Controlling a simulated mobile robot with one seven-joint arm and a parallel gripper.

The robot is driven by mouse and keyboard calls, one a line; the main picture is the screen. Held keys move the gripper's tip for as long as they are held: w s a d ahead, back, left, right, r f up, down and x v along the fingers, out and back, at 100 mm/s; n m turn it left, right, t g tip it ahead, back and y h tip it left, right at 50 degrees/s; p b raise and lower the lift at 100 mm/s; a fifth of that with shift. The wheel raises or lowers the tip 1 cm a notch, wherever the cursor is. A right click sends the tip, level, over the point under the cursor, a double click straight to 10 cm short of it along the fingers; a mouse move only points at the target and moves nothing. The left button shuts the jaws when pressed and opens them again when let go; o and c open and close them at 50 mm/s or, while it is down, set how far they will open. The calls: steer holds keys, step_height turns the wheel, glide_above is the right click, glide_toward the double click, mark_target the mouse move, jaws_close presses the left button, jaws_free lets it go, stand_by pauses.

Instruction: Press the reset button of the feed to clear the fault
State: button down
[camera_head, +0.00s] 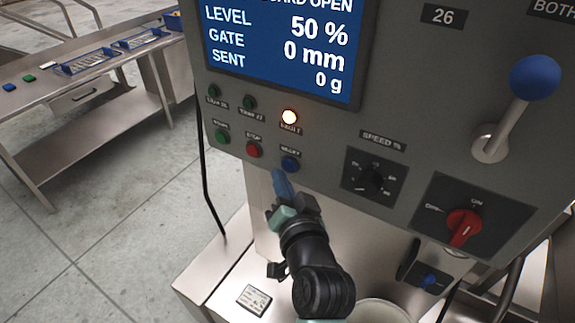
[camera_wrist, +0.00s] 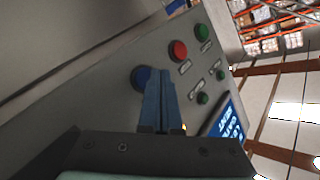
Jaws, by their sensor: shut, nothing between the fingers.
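The feed's grey control panel (camera_head: 330,125) fills the right of the head view. The blue reset button (camera_head: 290,164) sits at the right end of its lower button row; it also shows in the wrist view (camera_wrist: 141,77), partly behind the fingers. A lamp (camera_head: 289,117) above it glows orange-white. My gripper (camera_head: 280,175) is shut and empty, its blue fingertips just below and left of the blue button in the head view. I cannot tell whether the fingertips touch the panel. The screen (camera_head: 280,50) reads level 50 %, gate 0 mm, sent 0 g.
A red button (camera_head: 254,150) and a green button (camera_head: 222,136) sit left of the blue one. To the right are a speed dial (camera_head: 374,180), a red rotary switch (camera_head: 463,226) and a blue-knobbed lever (camera_head: 535,78). A steel bench (camera_head: 100,75) stands at the left.

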steer(key=shift+w, duration=0.1)
stand_by(0.6)
steer(key=shift+w+d, duration=0.25)
steer(key=shift+d, duration=0.05)
steer(key=shift+w+d+b, duration=0.25)
steer(key=shift+w+b, duration=0.1)
steer(key=shift+b, duration=0.1)
stand_by(0.5)
stand_by(0.4)
steer(key=shift+s+a+p, duration=0.4)
steer(key=shift+s+a, duration=0.15)
steer(key=shift+s, duration=0.15)
steer(key=s+a+p, duration=0.1)
steer(key=s, duration=0.1)
steer(key=s+a+p, duration=0.1)
steer(key=s+a, duration=0.1)
steer(key=shift+r, duration=0.1)
stand_by(0.9)
